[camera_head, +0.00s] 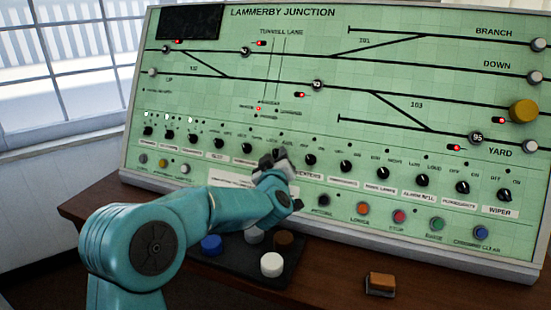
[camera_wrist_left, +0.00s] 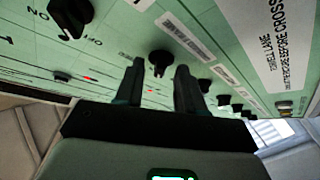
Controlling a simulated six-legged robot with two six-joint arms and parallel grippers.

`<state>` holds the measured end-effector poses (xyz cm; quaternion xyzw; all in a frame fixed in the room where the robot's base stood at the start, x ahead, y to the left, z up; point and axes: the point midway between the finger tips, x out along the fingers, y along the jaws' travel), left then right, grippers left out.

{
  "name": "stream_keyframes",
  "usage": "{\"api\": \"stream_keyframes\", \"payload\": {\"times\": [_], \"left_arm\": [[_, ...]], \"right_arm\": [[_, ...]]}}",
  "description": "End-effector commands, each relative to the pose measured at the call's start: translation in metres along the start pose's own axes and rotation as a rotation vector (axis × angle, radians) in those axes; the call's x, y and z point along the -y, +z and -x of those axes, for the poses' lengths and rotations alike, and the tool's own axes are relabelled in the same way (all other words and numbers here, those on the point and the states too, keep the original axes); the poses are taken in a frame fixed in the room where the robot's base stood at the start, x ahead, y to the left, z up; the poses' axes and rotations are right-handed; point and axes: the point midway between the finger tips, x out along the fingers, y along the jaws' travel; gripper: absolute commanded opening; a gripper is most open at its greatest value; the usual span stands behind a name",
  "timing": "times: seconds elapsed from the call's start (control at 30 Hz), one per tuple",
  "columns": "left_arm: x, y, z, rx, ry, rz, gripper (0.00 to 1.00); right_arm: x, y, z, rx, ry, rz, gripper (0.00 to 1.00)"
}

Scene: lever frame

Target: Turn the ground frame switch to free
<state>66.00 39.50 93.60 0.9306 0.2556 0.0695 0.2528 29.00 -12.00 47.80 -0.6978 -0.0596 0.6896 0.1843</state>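The green panel (camera_head: 230,90) carries a row of black rotary switches along its lower part. The label of the ground frame switch cannot be read for sure in either view. My left gripper (camera_head: 273,160) is at the panel face, in the middle of that row, and its arm hides part of the labels. In the left wrist view my left gripper (camera_wrist_left: 159,68) is open, with its two dark fingers pointing at the panel. A black rotary switch (camera_wrist_left: 158,63) shows between the fingertips, with a gap on each side. Contact cannot be told. My right gripper is out of view.
More switches stand close by, such as one at the right (camera_head: 310,160) and one at the left (camera_head: 247,148). Coloured push buttons (camera_head: 363,209) line the lower edge. A dark tray (camera_head: 286,266) with round pieces and a brown block (camera_head: 380,284) rest on the desk.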

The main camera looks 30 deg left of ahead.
Motion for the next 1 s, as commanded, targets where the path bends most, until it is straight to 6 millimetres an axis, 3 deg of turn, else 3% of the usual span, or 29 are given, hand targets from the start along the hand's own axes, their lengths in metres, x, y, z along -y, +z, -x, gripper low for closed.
{"api": "stream_keyframes", "payload": {"times": [0.17, 0.2, 0.3, 0.67, 1.0], "left_arm": [[0.0, 0.0, 0.0, 0.0, 0.0, 0.0, 0.38], [0.0, 0.0, 0.0, 0.0, 0.0, 0.0, 0.32], [0.0, 0.0, 0.0, 0.0, 0.0, 0.0, 0.0], [0.002, 0.002, 0.0, 0.0, 0.021, -0.031, 0.0], [0.008, 0.004, 0.0, -0.003, 0.144, -0.223, 0.0]], "right_arm": [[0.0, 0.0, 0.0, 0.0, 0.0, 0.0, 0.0], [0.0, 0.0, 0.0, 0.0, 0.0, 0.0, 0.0], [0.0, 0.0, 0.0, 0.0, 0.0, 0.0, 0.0], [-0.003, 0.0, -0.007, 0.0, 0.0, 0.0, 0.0], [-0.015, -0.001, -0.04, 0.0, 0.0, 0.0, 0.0]]}}
